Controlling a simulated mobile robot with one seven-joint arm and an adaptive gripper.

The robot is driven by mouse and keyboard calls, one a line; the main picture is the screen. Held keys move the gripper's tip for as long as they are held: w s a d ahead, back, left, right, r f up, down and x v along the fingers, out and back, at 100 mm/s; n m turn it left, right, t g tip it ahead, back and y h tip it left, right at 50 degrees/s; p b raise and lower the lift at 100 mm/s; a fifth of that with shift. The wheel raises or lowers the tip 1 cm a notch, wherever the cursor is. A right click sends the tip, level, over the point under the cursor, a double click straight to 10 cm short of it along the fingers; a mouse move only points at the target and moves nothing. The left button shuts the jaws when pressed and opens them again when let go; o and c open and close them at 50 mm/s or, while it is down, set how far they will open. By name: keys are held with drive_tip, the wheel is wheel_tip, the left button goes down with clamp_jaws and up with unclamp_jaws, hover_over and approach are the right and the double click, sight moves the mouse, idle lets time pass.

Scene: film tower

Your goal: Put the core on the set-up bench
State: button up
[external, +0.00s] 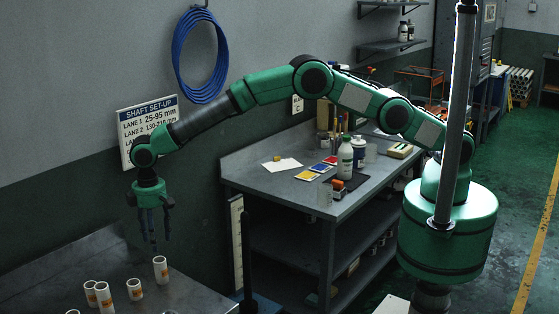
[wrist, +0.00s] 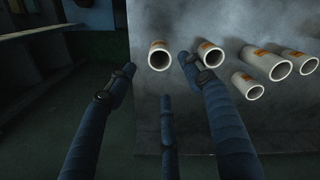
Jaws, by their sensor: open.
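Several white cores with orange labels stand upright on a grey metal table (external: 190,292) at the lower left of the external view. One core (external: 160,269) stands apart at the back right of the group. My gripper (external: 153,246) points down above that part of the table, open and empty. In the wrist view, a core (wrist: 159,56) shows between and beyond the open fingertips (wrist: 157,66), near the table's edge. A second core (wrist: 210,54) is just right of the right finger. A grey workbench (external: 318,202) stands in the middle; no label names it as the set-up bench.
The workbench carries coloured cards (external: 307,176), a white bottle (external: 345,158), a dark mat and other small items. More cores (wrist: 269,63) stand close together at the right of the wrist view. A SHAFT SET-UP sign (external: 148,118) and a blue hose coil (external: 200,55) hang on the wall.

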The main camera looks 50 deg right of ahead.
drive_tip(key=shift+r, duration=0.1)
drive_tip(key=w+d+r+m+t, duration=0.1)
drive_tip(key=w+d+r, duration=0.2)
drive_tip(key=d+r, duration=0.75)
drive_tip(key=w+d+r+m, duration=0.1)
drive_tip(key=w+d+r, duration=0.1)
drive_tip(key=d+r, duration=0.85)
drive_tip(key=s+d+r+m+t+y, duration=0.1)
drive_tip(key=s+d+r, duration=0.2)
drive_tip(key=d+r, duration=0.6)
drive_tip(key=s+d+r+m, duration=0.1)
drive_tip(key=s+d+r, duration=0.1)
drive_tip(key=d+r, duration=0.65)
drive_tip(key=s+d+r+m+t, duration=0.1)
drive_tip(key=s+d+r, duration=0.1)
drive_tip(key=s+d, duration=0.7)
drive_tip(key=s+d+r+m+t, duration=0.15)
drive_tip(key=s+d, duration=0.45)
drive_tip(key=d, duration=0.6)
drive_tip(key=s+d+f+m, duration=0.1)
drive_tip(key=s+d+f, duration=0.1)
drive_tip(key=s+d, duration=0.4)
drive_tip(key=s+d+f+m+t+h, duration=0.1)
drive_tip(key=s+d+f, duration=0.2)
drive_tip(key=s+d, duration=0.4)
drive_tip(key=s, duration=0.7)
drive_tip(key=shift+f, duration=0.15)
